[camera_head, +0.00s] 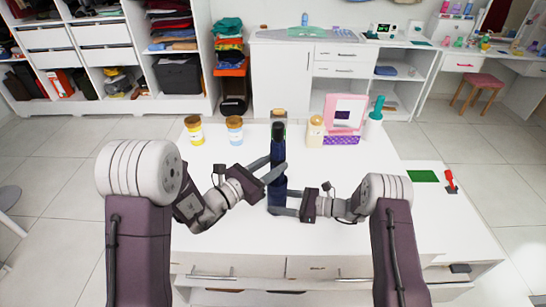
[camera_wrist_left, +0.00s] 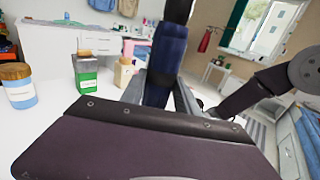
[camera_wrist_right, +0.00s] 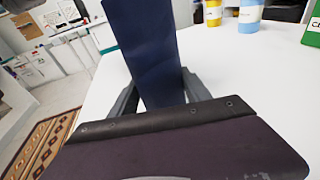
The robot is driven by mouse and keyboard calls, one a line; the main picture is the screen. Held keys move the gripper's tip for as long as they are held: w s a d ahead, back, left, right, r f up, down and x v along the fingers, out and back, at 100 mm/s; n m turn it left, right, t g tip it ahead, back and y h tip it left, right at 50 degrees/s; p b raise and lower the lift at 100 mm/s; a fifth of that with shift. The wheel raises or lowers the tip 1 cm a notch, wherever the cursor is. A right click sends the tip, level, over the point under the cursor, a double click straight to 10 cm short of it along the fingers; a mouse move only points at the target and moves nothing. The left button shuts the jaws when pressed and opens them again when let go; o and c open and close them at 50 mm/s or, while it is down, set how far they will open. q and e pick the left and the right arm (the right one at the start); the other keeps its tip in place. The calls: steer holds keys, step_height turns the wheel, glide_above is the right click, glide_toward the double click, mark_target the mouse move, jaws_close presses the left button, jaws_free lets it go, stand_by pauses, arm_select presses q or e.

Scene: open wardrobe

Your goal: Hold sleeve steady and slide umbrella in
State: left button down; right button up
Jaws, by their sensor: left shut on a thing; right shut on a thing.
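A dark navy umbrella (camera_head: 278,142) with a near-black top end stands upright over the white table. It also shows in the left wrist view (camera_wrist_left: 166,50). My left gripper (camera_head: 278,168) is shut on it, reaching in from the left. Below, in line with it, is the navy sleeve (camera_head: 277,188), also in the right wrist view (camera_wrist_right: 145,45). My right gripper (camera_head: 278,202) is shut on the sleeve, low down. Both are nearly the same colour, so where the sleeve's mouth lies and how deep the umbrella sits cannot be told.
The white table (camera_head: 225,170) is clear around the grippers. Behind stand a yellow jar (camera_head: 194,131), a blue jar (camera_head: 235,131), a cream bottle (camera_head: 315,131), a pink box (camera_head: 345,113) and a teal bottle (camera_head: 375,110). A green mat (camera_head: 423,176) and a red item (camera_head: 450,180) lie at right.

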arm_select(q)
steer(key=shift+f, duration=1.85)
steer(key=c, duration=1.1)
jaws_free()
steer(key=shift+c, duration=0.2)
steer(key=o, duration=0.6)
steer(key=shift+c, duration=0.2)
